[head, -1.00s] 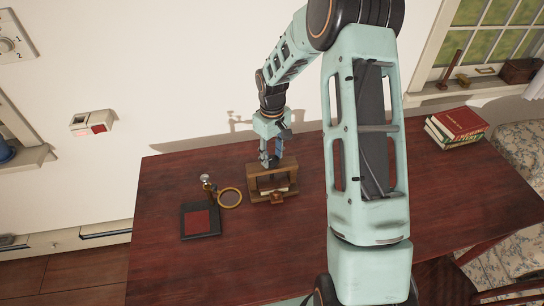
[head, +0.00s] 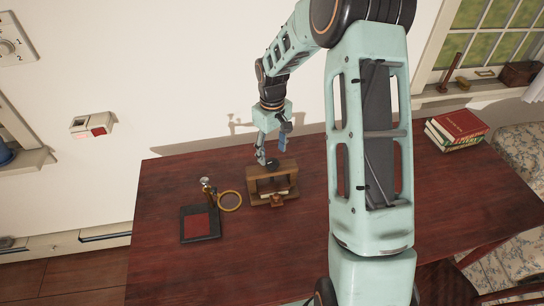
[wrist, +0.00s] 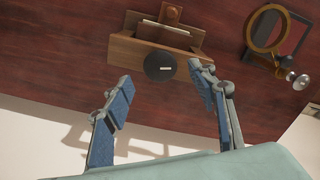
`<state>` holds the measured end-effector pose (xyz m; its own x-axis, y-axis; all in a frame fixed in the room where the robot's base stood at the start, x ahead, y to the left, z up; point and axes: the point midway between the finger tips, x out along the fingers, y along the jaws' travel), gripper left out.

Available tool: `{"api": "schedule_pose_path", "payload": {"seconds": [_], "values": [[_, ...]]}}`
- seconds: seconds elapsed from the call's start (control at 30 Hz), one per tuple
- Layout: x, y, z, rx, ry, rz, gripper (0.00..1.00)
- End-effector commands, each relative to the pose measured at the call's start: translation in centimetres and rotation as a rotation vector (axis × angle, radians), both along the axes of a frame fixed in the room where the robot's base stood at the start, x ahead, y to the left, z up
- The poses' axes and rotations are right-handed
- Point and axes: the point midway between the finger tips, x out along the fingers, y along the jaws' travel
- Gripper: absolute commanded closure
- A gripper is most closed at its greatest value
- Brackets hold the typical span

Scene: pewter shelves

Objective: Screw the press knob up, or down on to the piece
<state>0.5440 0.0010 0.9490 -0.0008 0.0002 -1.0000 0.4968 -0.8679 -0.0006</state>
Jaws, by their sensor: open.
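The wooden press (head: 258,186) stands on the dark red table near its back edge. Its round black knob (head: 272,163) sits on top of the frame; in the wrist view the knob (wrist: 160,67) shows a pale mark on its face. A pale flat piece (wrist: 166,27) shows inside the press, partly hidden by the frame. My gripper (head: 272,160) is at the top of the press. In the wrist view my gripper (wrist: 160,84) is open, its blue-padded fingers spread to either side of the knob and apart from it.
Left of the press are a brass ring magnifier (head: 230,209) and a black pad with a red face (head: 200,222). Stacked books (head: 455,129) lie at the table's right. The wall is close behind; the front of the table is clear.

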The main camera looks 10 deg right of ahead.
Motion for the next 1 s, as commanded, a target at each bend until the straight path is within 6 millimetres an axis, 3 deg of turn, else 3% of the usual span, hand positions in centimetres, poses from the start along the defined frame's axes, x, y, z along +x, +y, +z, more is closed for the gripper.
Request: {"api": "schedule_pose_path", "payload": {"seconds": [0.2,0.4,1.0], "values": [[0.2,0.0,5.0,0.000,-0.006,0.001,0.48],[0.1,0.0,7.8,0.000,-0.004,0.002,0.48],[0.0,0.0,8.6,0.000,-0.001,0.002,0.48]]}}
